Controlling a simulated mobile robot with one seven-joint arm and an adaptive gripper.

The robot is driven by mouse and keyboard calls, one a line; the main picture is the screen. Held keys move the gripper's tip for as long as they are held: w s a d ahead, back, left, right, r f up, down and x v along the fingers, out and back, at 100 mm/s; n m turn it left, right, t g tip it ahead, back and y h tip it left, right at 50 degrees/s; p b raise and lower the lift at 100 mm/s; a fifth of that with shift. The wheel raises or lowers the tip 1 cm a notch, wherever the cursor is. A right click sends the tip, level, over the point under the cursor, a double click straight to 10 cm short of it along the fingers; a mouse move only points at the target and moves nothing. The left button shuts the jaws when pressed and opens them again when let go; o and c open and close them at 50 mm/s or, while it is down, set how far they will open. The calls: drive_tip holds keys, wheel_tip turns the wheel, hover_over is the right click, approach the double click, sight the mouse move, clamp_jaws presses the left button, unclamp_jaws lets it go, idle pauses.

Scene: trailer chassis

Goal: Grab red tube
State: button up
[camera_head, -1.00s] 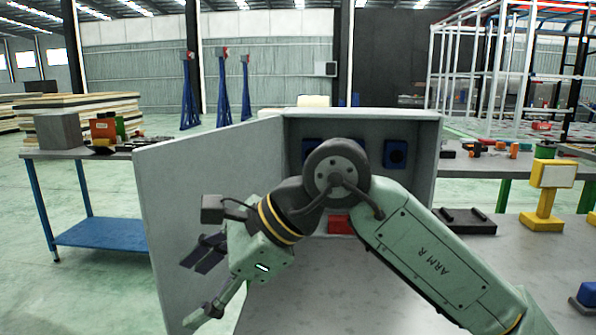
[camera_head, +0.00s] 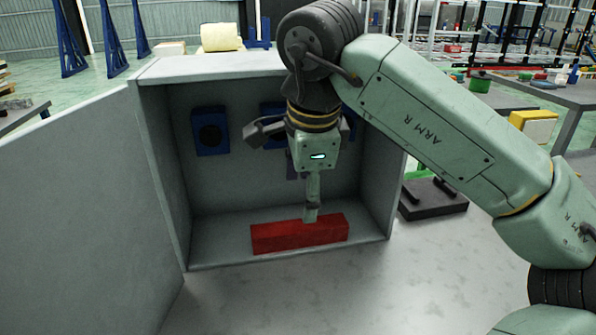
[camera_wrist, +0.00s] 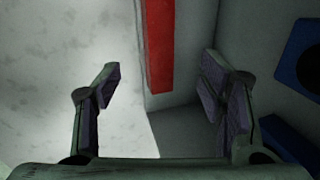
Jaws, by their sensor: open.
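The red tube (camera_head: 285,238) is a square-sided red bar. It lies lengthwise on the floor of the open grey cabinet, near its front edge. My gripper (camera_wrist: 160,92) is open and empty, pointing down inside the cabinet opening. In the head view, one finger overlaps the tube's top edge right of its middle; I cannot tell whether it touches. In the wrist view, the tube (camera_wrist: 159,45) runs in from the top, and its near end lies between the lines of the two fingers, slightly nearer the right one. The other finger is mostly hidden in the head view.
The cabinet (camera_head: 165,150) has side walls, a top and a door (camera_head: 75,215) swung open to the left. Blue square parts (camera_head: 210,131) are on its back wall. A dark tray (camera_head: 433,197) stands to the right. The tabletop in front is clear.

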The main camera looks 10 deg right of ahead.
sight(300, 227)
drive_tip(key=shift+s, duration=0.2)
drive_tip(key=p+x, duration=0.1)
drive_tip(key=x, duration=0.9)
drive_tip(key=shift+w+a+f, duration=0.1)
drive_tip(key=shift+w+f, duration=0.15)
drive_tip(key=shift+f, duration=0.1)
drive_tip(key=shift+c, duration=0.3)
clamp_jaws()
idle(0.3)
